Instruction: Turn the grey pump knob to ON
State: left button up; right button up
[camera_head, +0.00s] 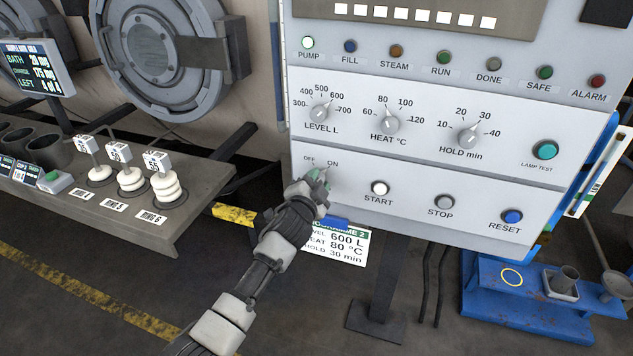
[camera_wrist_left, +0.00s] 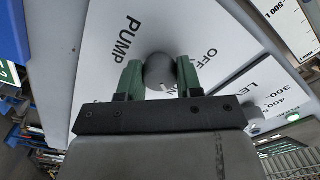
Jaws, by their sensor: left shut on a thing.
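The grey pump knob (camera_wrist_left: 160,70) shows in the left wrist view between the two green fingers of my left gripper (camera_wrist_left: 160,76), which is shut on it. A pale mark shows on the knob's face, and the OFF and ON labels are partly covered. In the head view my left gripper (camera_head: 316,182) is at the lower left of the control panel (camera_head: 430,175), just below the OFF and ON labels. It hides most of the knob there. The PUMP lamp (camera_head: 308,42) at the top left of the panel is bright white. My right gripper is not in view.
START (camera_head: 380,188), STOP (camera_head: 443,203) and RESET (camera_head: 512,216) buttons sit right of my gripper. The LEVEL knob (camera_head: 319,112) is above. A programme card (camera_head: 345,246) hangs below. A grey bench (camera_head: 150,215) with white weights is at left; a blue stand (camera_head: 500,305) is at lower right.

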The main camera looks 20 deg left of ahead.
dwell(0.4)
pick_arm(q)
jog(key=o, duration=0.9)
jog(key=s, duration=1)
jog(key=shift+s+a, duration=0.2)
jog(key=shift+s, duration=0.2)
jog(key=shift+f, duration=0.1)
